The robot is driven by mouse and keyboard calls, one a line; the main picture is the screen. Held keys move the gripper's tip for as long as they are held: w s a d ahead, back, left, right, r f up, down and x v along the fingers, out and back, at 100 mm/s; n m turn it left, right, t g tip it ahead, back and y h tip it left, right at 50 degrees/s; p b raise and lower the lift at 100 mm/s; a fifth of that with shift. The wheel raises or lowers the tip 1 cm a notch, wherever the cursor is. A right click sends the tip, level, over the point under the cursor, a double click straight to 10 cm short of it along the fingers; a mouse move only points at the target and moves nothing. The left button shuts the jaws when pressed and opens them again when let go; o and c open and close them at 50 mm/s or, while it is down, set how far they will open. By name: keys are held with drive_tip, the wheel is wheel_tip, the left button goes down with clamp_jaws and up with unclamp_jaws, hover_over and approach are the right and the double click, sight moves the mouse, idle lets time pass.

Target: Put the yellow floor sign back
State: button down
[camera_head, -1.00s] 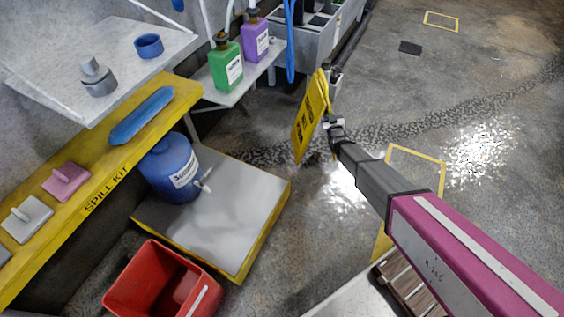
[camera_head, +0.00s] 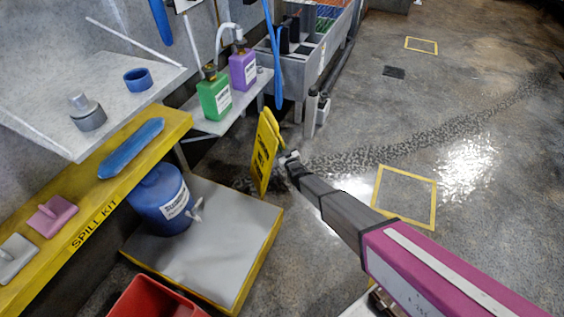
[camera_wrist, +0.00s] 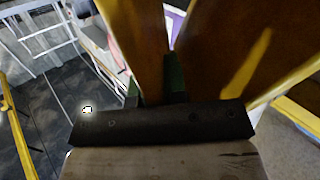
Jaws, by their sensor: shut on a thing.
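The yellow floor sign (camera_head: 265,150) has dark print on its face. In the head view it is held off the floor, roughly upright with a slight tilt, just beyond the far right corner of the low grey platform. My gripper (camera_head: 288,160) is shut on the sign, at its right side. In the wrist view, the sign's panels (camera_wrist: 235,50) fill the top and right, large and dark in shade, with the gripper's fingers (camera_wrist: 158,88) against them. The fingertips are partly hidden by the sign.
The grey platform with yellow edge (camera_head: 215,250) holds a blue drum (camera_head: 160,200). A shelf with green (camera_head: 213,98) and purple (camera_head: 243,70) bottles stands behind the sign. Yellow floor outlines (camera_head: 406,197) and (camera_head: 421,45) mark open floor to the right. A red bin (camera_head: 150,300) is at the front.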

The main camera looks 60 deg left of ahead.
drive_tip(key=shift+f, duration=2.9)
drive_tip(key=c, duration=1.2)
unclamp_jaws()
drive_tip(key=shift+o, duration=0.2)
drive_tip(key=shift+d, duration=0.1)
drive_tip(key=v, duration=1.2)
